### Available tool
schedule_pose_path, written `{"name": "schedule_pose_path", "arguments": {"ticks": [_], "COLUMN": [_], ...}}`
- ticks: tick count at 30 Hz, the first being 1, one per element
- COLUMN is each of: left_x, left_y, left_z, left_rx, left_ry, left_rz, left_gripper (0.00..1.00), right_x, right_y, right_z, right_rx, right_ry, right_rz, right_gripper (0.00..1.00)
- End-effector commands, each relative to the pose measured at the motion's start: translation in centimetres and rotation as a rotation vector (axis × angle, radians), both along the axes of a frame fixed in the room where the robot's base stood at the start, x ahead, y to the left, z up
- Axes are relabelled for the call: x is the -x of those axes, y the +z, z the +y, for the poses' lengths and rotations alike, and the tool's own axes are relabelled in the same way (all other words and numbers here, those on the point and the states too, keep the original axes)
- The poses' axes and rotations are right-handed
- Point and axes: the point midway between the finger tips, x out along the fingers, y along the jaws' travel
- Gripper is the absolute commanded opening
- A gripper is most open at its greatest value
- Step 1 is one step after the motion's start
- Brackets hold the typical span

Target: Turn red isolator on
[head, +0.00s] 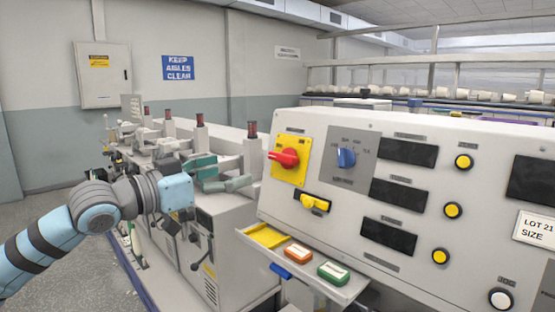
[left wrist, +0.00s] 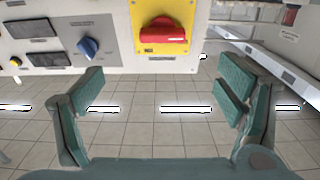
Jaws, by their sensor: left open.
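The red isolator (head: 287,158) is a red rotary handle on a yellow plate (head: 291,178), at the left end of the sloping control panel. Its handle lies roughly horizontal. In the left wrist view the red isolator (left wrist: 164,34) is at the top middle, beyond the fingertips. My left gripper (head: 230,172) is open and empty, to the left of the panel and apart from the handle. In the left wrist view the two green fingers of my left gripper (left wrist: 166,80) stand wide apart with only floor between them. My right gripper is not in view.
A blue selector knob (head: 346,157) is right of the isolator, and a yellow switch (head: 314,203) is below it. A tray (head: 338,292) with coloured blocks juts out under the panel. A machine with bobbins (head: 200,133) stands behind my left gripper.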

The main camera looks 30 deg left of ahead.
Motion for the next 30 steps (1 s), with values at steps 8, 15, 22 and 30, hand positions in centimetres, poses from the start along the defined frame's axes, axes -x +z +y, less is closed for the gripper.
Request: {"name": "schedule_pose_path", "arguments": {"ticks": [8, 15, 22, 30], "left_x": [-3.0, -7.6, -12.1, -13.3], "left_y": [1.0, 0.7, 0.3, 0.1], "left_z": [-1.0, -2.7, -4.1, -4.6], "left_rx": [0.01, 0.009, 0.003, -0.003], "left_ry": [0.002, 0.001, 0.005, 0.005], "left_rz": [-0.003, 0.0, 0.001, 0.003], "left_gripper": [0.87, 0.87, 0.87, 0.87], "right_x": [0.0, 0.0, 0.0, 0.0], "right_y": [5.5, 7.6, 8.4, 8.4], "right_z": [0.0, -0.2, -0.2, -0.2], "right_rx": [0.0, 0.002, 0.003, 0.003], "right_ry": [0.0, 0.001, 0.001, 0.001], "right_rz": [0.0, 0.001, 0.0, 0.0], "right_gripper": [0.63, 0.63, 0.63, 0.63]}}
